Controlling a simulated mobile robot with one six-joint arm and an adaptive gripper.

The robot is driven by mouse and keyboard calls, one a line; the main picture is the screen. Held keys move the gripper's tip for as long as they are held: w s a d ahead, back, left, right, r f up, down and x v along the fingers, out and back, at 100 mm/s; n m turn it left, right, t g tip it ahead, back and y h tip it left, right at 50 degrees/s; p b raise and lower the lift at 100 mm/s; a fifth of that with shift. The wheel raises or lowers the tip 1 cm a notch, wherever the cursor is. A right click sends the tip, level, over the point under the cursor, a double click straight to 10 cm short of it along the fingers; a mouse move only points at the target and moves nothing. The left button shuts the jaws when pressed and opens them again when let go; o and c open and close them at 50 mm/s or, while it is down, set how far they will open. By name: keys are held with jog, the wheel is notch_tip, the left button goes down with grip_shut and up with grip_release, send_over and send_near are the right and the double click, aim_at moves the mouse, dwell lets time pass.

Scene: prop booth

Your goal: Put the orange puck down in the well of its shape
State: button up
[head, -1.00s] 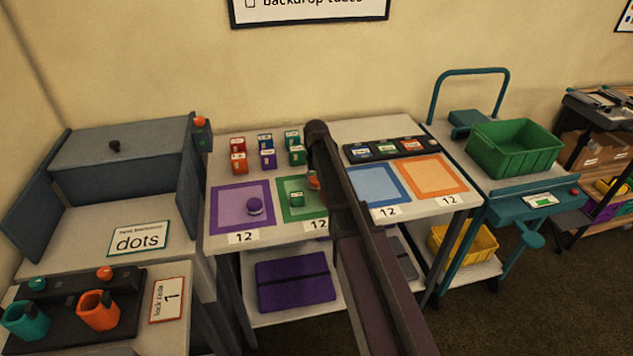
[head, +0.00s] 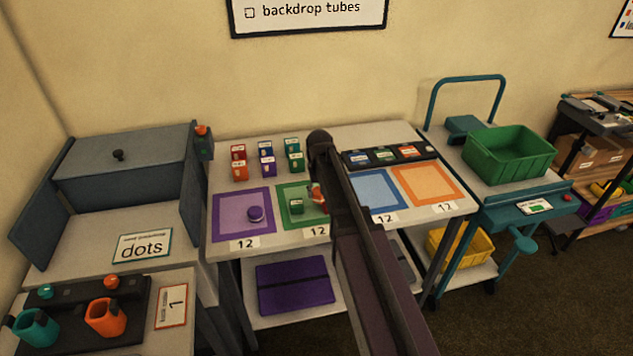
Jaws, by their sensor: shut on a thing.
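My gripper (head: 318,194) is over the right part of the green-bordered square (head: 284,220) on the middle table, largely hidden by my arm. It is shut on the orange puck (head: 315,191), of which only a small orange patch shows; its shape and its height above the table cannot be told. A green block (head: 296,206) is on the green square just left of the gripper. A round purple puck (head: 256,214) is on the purple square (head: 225,228). The orange-bordered square (head: 427,183) is empty at the right. No shaped well can be made out clearly.
Several small labelled boxes (head: 267,166) stand in rows behind the purple and green squares. A dark tray (head: 420,160) with labelled pieces lies behind the blue (head: 375,190) and orange squares. A cart with a green bin (head: 510,155) stands at the right.

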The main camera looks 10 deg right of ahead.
jog(key=s, duration=0.6)
jog(key=s+r, duration=0.1)
jog(key=s, duration=0.2)
jog(key=shift+s+a+p, duration=0.1)
jog(key=shift+a+p, duration=0.05)
jog(key=shift+p, duration=0.2)
jog(key=shift+s, duration=0.1)
dwell(0.7)
